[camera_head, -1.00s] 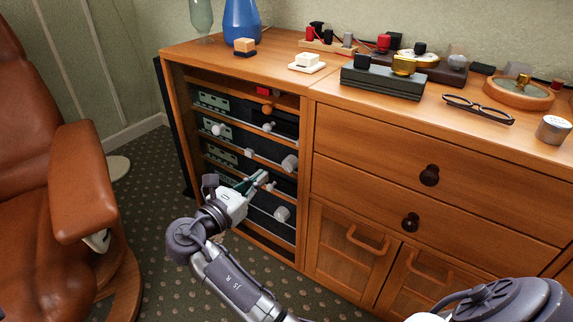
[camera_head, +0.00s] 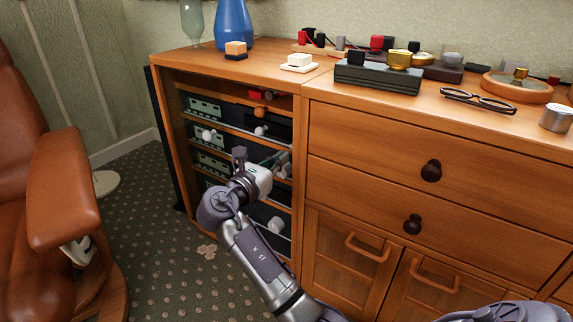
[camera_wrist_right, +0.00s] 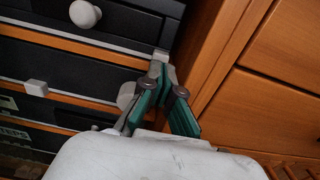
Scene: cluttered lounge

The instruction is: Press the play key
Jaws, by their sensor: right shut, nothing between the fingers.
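A stack of dark audio units with pale green panels (camera_head: 204,107) fills the open shelf bay of the wooden cabinet. White knobs show on their fronts, one upper left (camera_head: 209,134) and one low down (camera_head: 276,225). My right gripper (camera_head: 281,158) is shut and empty, its tips at the right side of the stack. The wrist view shows the green fingers (camera_wrist_right: 160,62) close to a unit's right end, beside a partly hidden grey knob (camera_wrist_right: 126,95). A small square white key (camera_wrist_right: 36,87) is farther left. I cannot tell which control is the play key, or whether the tips touch anything. My left gripper is out of view.
The cabinet's wooden upright (camera_wrist_right: 208,45) stands close to the right of the fingers. Drawers with dark knobs (camera_head: 431,171) lie right of it. A brown leather armchair (camera_head: 62,188) is at left. Glasses (camera_head: 478,100) and several small objects crowd the cabinet top.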

